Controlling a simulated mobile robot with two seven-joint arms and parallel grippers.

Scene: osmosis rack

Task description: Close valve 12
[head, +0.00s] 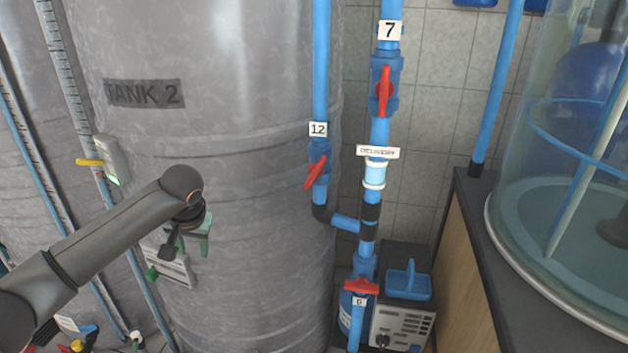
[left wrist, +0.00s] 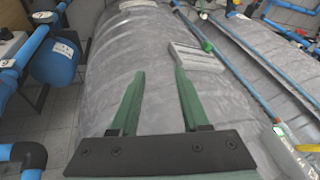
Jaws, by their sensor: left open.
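Valve 12 (head: 316,172) is a blue valve with a red handle, on a blue vertical pipe in front of the grey tank. Its handle stands tilted, its lower end out to the left. The number plate 12 (head: 318,129) sits just above it. My left gripper (head: 187,243) is in front of the grey tank, left of and lower than valve 12 in the head view, and apart from it. In the left wrist view its two green fingers (left wrist: 158,85) are spread with nothing between them. I do not see my right gripper.
Valve 7 (head: 384,88), with an upright red handle, is on the pipe to the right. Valve 6 (head: 361,287), with a level red handle, is lower down. A dark-topped counter (head: 480,205) carries a clear round tank (head: 570,170) at right. Tank 2 (head: 240,90) fills the left and middle.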

